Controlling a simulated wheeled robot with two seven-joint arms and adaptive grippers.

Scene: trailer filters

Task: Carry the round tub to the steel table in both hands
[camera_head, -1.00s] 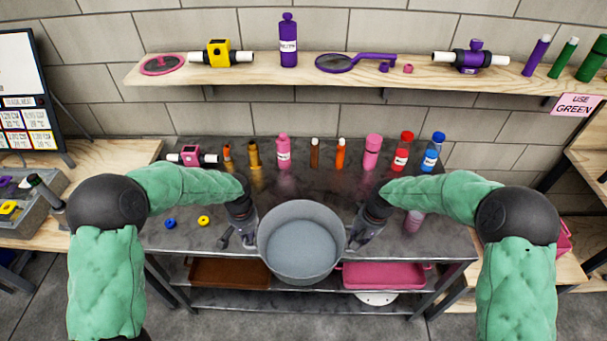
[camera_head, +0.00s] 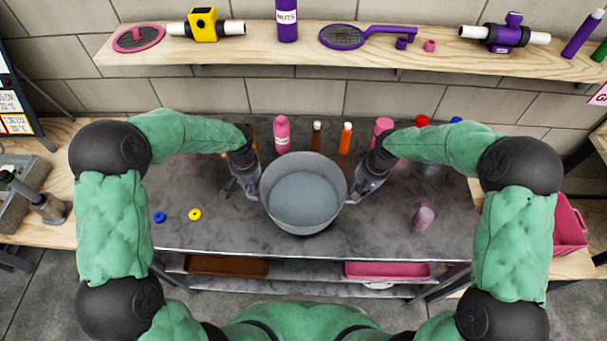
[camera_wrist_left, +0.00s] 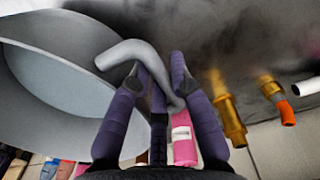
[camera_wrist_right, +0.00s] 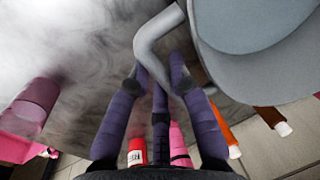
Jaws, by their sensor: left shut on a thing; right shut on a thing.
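The round grey tub (camera_head: 303,195) is upright over the steel table (camera_head: 370,230), near the middle of the head view. I cannot tell whether its base touches the tabletop. My left gripper (camera_head: 247,185) is shut on the tub's left handle, which shows as a curved grey bar in the left wrist view (camera_wrist_left: 135,52). My right gripper (camera_head: 364,182) is shut on the opposite handle, seen in the right wrist view (camera_wrist_right: 150,40). The tub looks empty and roughly level.
Bottles stand along the table's back, including a pink one (camera_head: 282,134) and an orange one (camera_head: 345,138). A pink jar (camera_head: 424,217) is at the right. Blue (camera_head: 160,217) and yellow (camera_head: 195,214) rings lie at the left. A wooden shelf (camera_head: 300,58) runs above.

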